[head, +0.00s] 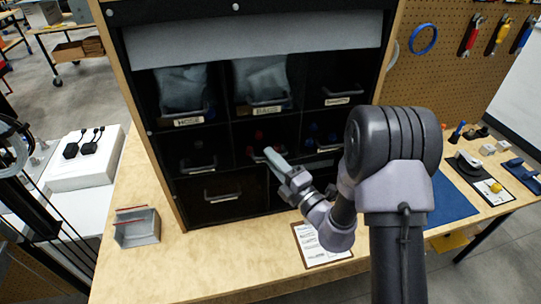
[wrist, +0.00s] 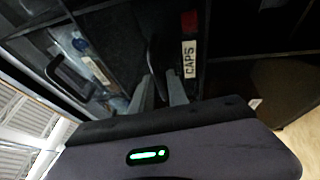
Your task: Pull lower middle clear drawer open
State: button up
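The lower middle clear drawer (head: 250,154) is in the middle column, in the row under the one with bagged parts. Red parts show inside it. In the wrist view its front carries a white "CAPS" label (wrist: 190,60) and a dark bar handle (wrist: 152,57). My gripper (head: 271,154) is at this drawer's front and hides part of it. In the wrist view my gripper (wrist: 161,82) has its two grey fingers apart, with the handle's near end at or between the tips. Contact cannot be told. The drawer looks pushed in.
Neighbouring drawers (head: 197,164) with handles sit close beside it, and a wider drawer (head: 222,197) is below left. A small open bin (head: 137,228) and a paper sheet (head: 315,246) lie on the wooden bench (head: 200,262). Bare bench lies in front of the cabinet.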

jog(key=shift+w+a, duration=0.35)
jog(key=shift+w, duration=0.05)
jog(key=shift+c, duration=0.2)
grip_shut()
dwell(1.1)
